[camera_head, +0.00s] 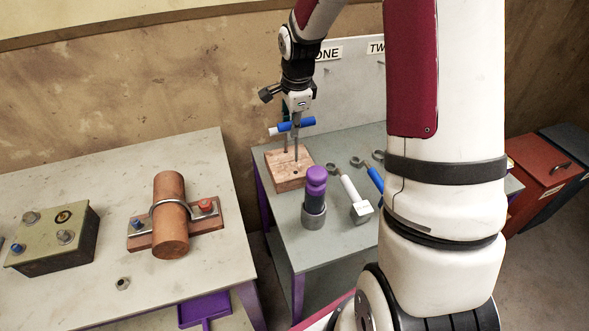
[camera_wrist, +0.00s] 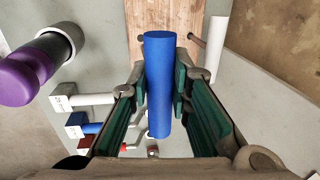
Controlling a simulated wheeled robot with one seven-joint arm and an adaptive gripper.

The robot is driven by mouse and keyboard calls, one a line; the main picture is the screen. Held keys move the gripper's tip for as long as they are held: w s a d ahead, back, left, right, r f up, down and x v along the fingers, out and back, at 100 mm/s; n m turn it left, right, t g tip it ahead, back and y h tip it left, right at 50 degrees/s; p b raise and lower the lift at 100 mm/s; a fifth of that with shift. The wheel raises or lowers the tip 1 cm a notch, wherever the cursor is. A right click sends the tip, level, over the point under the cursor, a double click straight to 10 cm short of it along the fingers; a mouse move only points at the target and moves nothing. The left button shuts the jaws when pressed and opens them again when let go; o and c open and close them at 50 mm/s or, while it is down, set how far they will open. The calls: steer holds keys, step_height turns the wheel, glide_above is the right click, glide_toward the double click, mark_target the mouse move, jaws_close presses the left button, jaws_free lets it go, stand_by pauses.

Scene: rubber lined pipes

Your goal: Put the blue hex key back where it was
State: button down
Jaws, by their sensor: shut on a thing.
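My gripper (camera_head: 297,118) is shut on the blue hex key (camera_head: 308,122) above the wooden block (camera_head: 284,184). In the wrist view the blue handle (camera_wrist: 158,75) lies between the green finger pads (camera_wrist: 160,98). Its thin metal shaft hangs down toward the block's top; I cannot tell whether the tip is in a hole. A white-handled hex key (camera_head: 273,131) stands upright in the block, just left of the blue one. Its white handle (camera_wrist: 214,45) shows at right in the wrist view. The block (camera_wrist: 150,14) is partly hidden there by the blue handle.
A purple-handled tool (camera_head: 316,185) stands in a grey ring in front of the block. A white-handled hammer (camera_head: 355,200) and a blue-handled tool (camera_head: 374,176) lie to the right, with wrenches behind. A second table (camera_head: 100,185) at left holds a clamped pipe (camera_head: 170,215).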

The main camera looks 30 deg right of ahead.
step_height(320, 180, down, 8)
steer(key=shift+f+p, duration=0.2)
steer(key=shift+p, duration=0.25)
steer(key=shift+f, duration=0.1)
steer(key=c, duration=1.5)
jaws_free()
steer(key=shift+f, duration=0.1)
steer(key=s+r+b, duration=0.1)
steer(key=s+r, duration=0.2)
steer(key=r, duration=1)
steer(key=s+a+r+n+t, duration=0.1)
steer(key=s+a+r+n, duration=0.8)
steer(key=r, duration=0.3)
steer(key=s+a+r+n, duration=0.1)
steer(key=s+n, duration=0.2)
steer(key=s, duration=0.2)
steer(key=s+a+r+n+t, duration=0.1)
steer(key=s+a+n, duration=0.1)
steer(key=s+n, duration=0.2)
steer(key=s+a+r+n+t, duration=0.1)
steer(key=s+n, duration=0.3)
steer(key=s, duration=0.3)
steer(key=shift+a+r, duration=0.3)
steer(key=shift+r, duration=0.05)
